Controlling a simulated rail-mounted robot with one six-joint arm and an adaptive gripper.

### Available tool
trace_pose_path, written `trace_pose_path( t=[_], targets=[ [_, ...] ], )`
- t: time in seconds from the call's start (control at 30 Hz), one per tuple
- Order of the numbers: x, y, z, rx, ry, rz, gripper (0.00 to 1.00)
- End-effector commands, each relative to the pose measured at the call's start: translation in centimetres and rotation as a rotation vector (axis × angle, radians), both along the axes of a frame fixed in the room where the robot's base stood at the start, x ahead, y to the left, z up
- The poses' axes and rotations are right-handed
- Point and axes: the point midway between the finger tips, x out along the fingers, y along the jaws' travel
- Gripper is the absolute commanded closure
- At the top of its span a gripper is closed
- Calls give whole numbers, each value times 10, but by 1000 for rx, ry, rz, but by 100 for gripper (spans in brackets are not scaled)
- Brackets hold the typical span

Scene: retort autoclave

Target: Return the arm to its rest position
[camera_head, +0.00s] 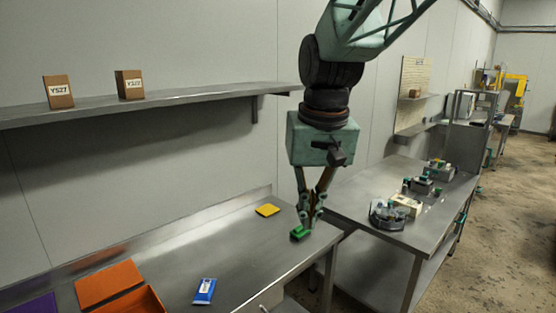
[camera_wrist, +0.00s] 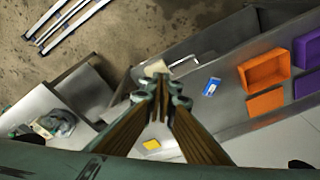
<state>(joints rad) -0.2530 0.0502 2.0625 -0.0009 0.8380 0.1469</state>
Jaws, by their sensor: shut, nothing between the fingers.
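My arm reaches down from the top of the head view, with my gripper (camera_head: 309,222) pointing down over the right end of the steel table (camera_head: 235,262). Its fingertips are together with nothing seen between them. In the wrist view the fingers of my gripper (camera_wrist: 160,88) also meet at their tips. A small green object (camera_head: 300,232) shows right by the fingertips in the head view; I cannot tell whether they touch it. It cannot be made out in the wrist view.
A yellow item (camera_head: 267,210), a blue-and-white packet (camera_head: 204,291) and orange bins (camera_head: 108,283) are on the table. A wall shelf (camera_head: 190,96) holds two brown boxes. A second bench (camera_head: 425,222) with several devices stands at right. The table's middle is clear.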

Motion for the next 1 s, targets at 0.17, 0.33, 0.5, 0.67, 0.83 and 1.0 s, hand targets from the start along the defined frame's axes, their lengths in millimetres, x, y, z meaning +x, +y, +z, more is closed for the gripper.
trace_pose_path(
  t=[0.17, 0.33, 0.5, 0.67, 0.83, 1.0],
  targets=[
    [-28, -21, 9, 1, -16, -12, 100],
    [-54, -39, 16, 1, -29, -22, 100],
    [-81, -55, 21, 1, -43, -31, 100],
    [-107, -69, 24, 0, -56, -40, 100],
    [-135, -84, 24, -1, -70, -49, 100],
    [-163, -96, 23, -2, -84, -60, 100]
  ],
)
